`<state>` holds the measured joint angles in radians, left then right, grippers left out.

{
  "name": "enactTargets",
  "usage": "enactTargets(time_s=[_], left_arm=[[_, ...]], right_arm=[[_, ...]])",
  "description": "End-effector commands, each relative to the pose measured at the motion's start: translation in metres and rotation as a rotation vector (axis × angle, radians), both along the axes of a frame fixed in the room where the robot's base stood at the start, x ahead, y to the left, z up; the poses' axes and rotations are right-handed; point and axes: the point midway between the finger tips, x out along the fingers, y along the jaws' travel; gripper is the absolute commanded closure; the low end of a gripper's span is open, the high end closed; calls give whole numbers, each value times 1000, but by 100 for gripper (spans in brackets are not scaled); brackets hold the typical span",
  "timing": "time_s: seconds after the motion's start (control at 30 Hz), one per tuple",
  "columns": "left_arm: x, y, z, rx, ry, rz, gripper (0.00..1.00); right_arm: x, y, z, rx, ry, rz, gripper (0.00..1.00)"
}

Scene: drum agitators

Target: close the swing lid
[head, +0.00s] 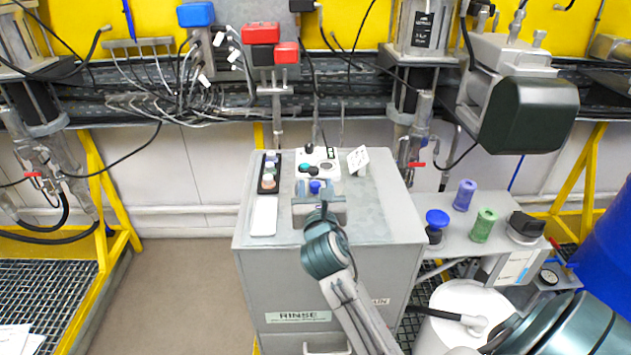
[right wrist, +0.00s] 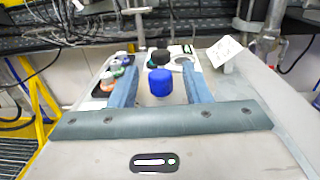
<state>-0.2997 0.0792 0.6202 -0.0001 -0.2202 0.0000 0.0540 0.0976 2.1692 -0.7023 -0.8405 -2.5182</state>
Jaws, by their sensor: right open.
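No part in view is plainly marked as the swing lid. A white tilted plate with dark markings (head: 358,159) stands at the back right of the grey cabinet top; it also shows in the right wrist view (right wrist: 226,51). I cannot tell if it is the lid. My right gripper (head: 316,186) is open over the cabinet top. Its two fingers (right wrist: 161,84) point away, with a blue round cap (right wrist: 160,83) showing between them. I see no contact with the cap. The cap also shows in the head view (head: 315,187). My left gripper is not in view.
A white panel with round parts (head: 328,168) sits behind the cap. A black tray of small jars (head: 267,184) and a white slab (head: 263,216) lie to the left. A side shelf holds purple (head: 464,195) and green (head: 482,226) cylinders.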

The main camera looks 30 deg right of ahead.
Motion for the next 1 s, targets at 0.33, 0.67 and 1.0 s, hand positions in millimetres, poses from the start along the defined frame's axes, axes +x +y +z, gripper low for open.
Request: enactTargets(time_s=[0.33,0.67,1.0], left_arm=[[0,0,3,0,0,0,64],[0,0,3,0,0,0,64],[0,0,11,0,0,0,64]], right_arm=[[13,-8,0,1,0,0,56],[13,-7,0,1,0,0,96],[7,-16,1,-5,2,10,100]])
